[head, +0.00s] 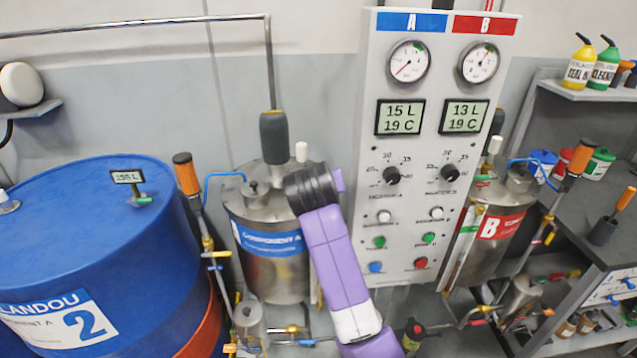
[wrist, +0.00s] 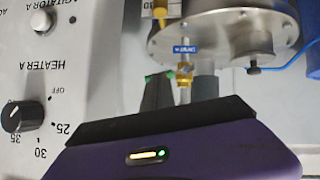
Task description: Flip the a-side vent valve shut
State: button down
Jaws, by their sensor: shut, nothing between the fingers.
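Tank A (head: 272,262), a steel vessel with a blue component A label, stands left of the control panel. In the wrist view its steel lid (wrist: 215,35) hangs at the top, picture upside down. A small brass valve (wrist: 184,75) with a blue tag is on a thin pipe by the lid; the tag is too small to read surely. My gripper (wrist: 159,82) is shut and empty, its dark fingers just left of the brass valve with a small gap in the picture. Contact and the lever's position cannot be told. In the head view, my arm hides the valve and fingers.
The control panel (head: 435,120) with gauges and knobs rises close to the right of my arm. A blue drum (head: 90,220) stands at the left. An orange-handled pump pipe (head: 187,172) and a blue hose (head: 222,175) are beside tank A. Tank B (head: 488,250) is at right.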

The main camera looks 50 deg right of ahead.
jog(key=shift+w+a+f, duration=0.35)
jog(key=shift+w+a, duration=0.1)
jog(key=shift+w, duration=0.1)
dwell(0.4)
